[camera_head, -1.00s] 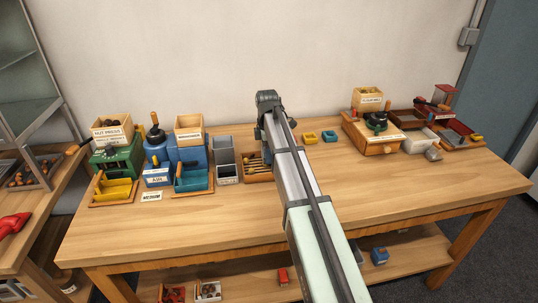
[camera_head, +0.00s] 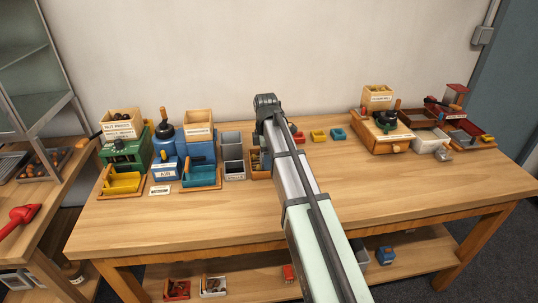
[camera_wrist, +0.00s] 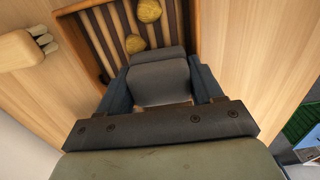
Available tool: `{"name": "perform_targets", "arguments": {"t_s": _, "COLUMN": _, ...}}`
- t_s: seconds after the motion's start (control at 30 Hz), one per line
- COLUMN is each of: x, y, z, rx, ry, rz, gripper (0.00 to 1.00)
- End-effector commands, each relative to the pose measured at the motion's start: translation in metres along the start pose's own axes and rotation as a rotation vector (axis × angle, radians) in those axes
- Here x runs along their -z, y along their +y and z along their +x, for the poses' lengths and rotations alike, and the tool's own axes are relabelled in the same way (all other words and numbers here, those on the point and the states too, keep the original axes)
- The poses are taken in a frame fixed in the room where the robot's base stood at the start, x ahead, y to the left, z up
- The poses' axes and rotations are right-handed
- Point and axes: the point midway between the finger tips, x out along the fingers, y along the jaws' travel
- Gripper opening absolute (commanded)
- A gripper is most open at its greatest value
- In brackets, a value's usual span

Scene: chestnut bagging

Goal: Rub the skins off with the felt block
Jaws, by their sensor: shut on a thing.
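In the camera_wrist view my gripper (camera_wrist: 160,88) is shut on a grey felt block (camera_wrist: 158,75), held between its two fingers. The block is over the near part of a wooden tray with a ribbed, slatted bed (camera_wrist: 120,22). Two yellowish chestnuts (camera_wrist: 149,11) lie on the slats beyond the block, one close to its far edge. I cannot tell whether the block touches the slats. In the camera_head view the tray (camera_head: 252,176) is partly hidden behind my arm, and my fingers are hidden too.
Left of the tray stand grey bins (camera_head: 233,160), a blue machine (camera_head: 199,150) with a teal tray, and a green nut press (camera_head: 125,150). Small coloured boxes (camera_head: 319,136) stand right of my arm. A wooden machine (camera_head: 378,135) is farther right. The table's front (camera_head: 210,222) is clear.

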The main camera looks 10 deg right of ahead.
Motion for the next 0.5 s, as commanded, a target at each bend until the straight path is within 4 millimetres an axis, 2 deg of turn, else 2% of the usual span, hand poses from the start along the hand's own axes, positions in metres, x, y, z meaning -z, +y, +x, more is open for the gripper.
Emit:
{"name": "perform_targets", "arguments": {"t_s": 0.1, "x": 0.015, "y": -0.004, "z": 0.001, "rx": 0.01, "ry": 0.009, "rz": -0.002, "gripper": 0.27}}
{"name": "perform_targets", "arguments": {"t_s": 0.23, "x": 0.022, "y": -0.005, "z": -0.001, "rx": 0.012, "ry": 0.01, "rz": -0.001, "gripper": 0.27}}
{"name": "perform_targets", "arguments": {"t_s": 0.33, "x": 0.021, "y": -0.004, "z": -0.024, "rx": 0.007, "ry": 0.01, "rz": -0.001, "gripper": 0.27}}
{"name": "perform_targets", "arguments": {"t_s": 0.5, "x": 0.02, "y": -0.004, "z": -0.037, "rx": 0.007, "ry": 0.008, "rz": 0.0, "gripper": 0.27}}
